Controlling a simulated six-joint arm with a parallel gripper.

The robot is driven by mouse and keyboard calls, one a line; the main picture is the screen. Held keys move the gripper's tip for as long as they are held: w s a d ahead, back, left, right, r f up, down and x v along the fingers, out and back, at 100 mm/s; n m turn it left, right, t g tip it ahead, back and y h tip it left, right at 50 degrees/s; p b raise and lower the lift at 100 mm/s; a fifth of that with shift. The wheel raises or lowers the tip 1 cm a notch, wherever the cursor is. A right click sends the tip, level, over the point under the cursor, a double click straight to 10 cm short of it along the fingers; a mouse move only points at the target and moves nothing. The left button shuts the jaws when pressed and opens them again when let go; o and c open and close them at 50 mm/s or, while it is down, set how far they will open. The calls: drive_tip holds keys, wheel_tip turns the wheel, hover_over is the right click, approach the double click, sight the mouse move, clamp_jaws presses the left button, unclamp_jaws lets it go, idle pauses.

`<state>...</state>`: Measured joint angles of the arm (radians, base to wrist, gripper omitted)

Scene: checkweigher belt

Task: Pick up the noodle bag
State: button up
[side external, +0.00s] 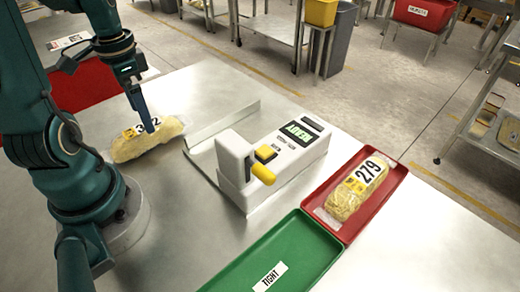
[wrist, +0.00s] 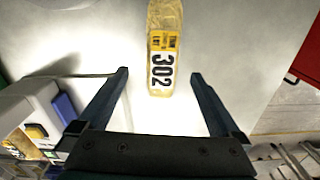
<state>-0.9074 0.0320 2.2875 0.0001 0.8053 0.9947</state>
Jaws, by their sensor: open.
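A noodle bag (side external: 147,143) with yellow noodles and a white label lies on the steel table beside my arm. In the wrist view the noodle bag (wrist: 162,38) runs away lengthwise, and its label reads 302. My gripper (side external: 150,127) points down at the bag, and its finger covers part of the label. In the wrist view my gripper (wrist: 160,73) is open, with one finger on each side of the bag's near end and a gap on both sides. I cannot tell how far the fingertips are above the table.
A white checkweigher (side external: 272,155) with a yellow knob stands right of the bag. A second noodle bag (side external: 358,188), labelled 279, lies in a red tray (side external: 327,226). A green tray (side external: 235,280) marked TIGHT sits in front. Bare table surrounds the 302 bag.

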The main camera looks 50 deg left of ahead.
sight(143, 128)
drive_tip(key=shift+s+a+f+n, duration=0.25)
drive_tip(key=shift+s+f+n, duration=0.05)
drive_tip(key=shift+s+f, duration=0.1)
drive_tip(key=shift+f, duration=2.35)
clamp_jaws()
drive_tip(key=shift+r, duration=0.1)
